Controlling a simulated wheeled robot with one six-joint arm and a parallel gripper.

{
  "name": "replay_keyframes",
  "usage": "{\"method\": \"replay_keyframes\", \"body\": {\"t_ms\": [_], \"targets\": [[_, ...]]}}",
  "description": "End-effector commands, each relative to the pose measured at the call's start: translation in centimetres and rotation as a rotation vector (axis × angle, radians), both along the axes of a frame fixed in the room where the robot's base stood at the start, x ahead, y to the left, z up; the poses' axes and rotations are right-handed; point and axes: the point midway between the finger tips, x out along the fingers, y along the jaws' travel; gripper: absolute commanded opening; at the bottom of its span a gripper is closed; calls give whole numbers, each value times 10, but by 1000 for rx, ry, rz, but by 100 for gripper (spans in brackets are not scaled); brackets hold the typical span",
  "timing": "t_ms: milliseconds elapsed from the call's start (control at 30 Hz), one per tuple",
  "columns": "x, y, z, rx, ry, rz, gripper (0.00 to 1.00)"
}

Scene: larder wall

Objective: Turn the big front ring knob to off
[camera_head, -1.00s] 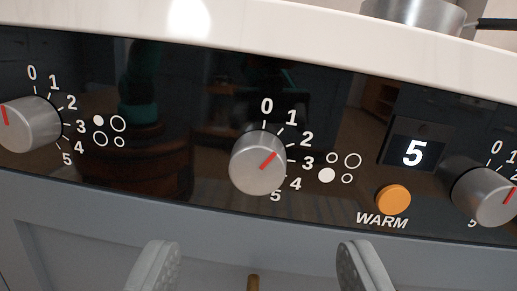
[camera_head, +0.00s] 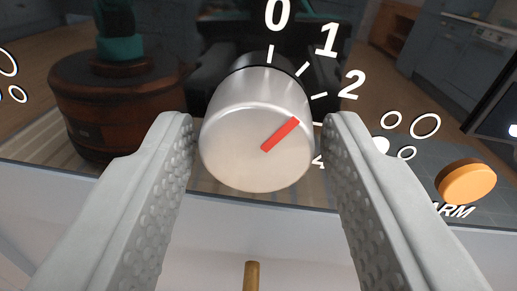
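The big front ring knob (camera_head: 255,140) is silver with a red pointer line and stands out from a black glass panel. The pointer slants up and to the right, away from the 0 mark (camera_head: 278,15). The 0, 1 and 2 marks show above and right of the knob; the 3 is hidden behind my right finger and the 4 is partly covered. My gripper (camera_head: 258,135) is open, with one grey finger on each side of the knob. Narrow gaps seem to show between the knob and the fingertips.
An orange WARM button (camera_head: 466,181) sits to the right, beyond my right finger. A ring symbol (camera_head: 400,135) lies between them, partly hidden by that finger. Part of a display (camera_head: 497,108) is at the right edge. A pale front (camera_head: 215,220) lies below the panel.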

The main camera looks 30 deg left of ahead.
Motion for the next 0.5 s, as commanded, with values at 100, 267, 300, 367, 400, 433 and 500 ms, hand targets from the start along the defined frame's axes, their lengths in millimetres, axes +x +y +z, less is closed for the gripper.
{"method": "replay_keyframes", "body": {"t_ms": [100,267,300,367,400,433,500], "targets": [[0,0,0,0,0,0,19],[0,0,0,-2,-1,0,12],[0,0,0,-4,-3,0,12],[0,0,0,-12,-9,0,12],[0,0,0,-20,-15,0,12],[0,0,0,-27,-19,0,12],[0,0,0,-50,-37,1,12]]}}
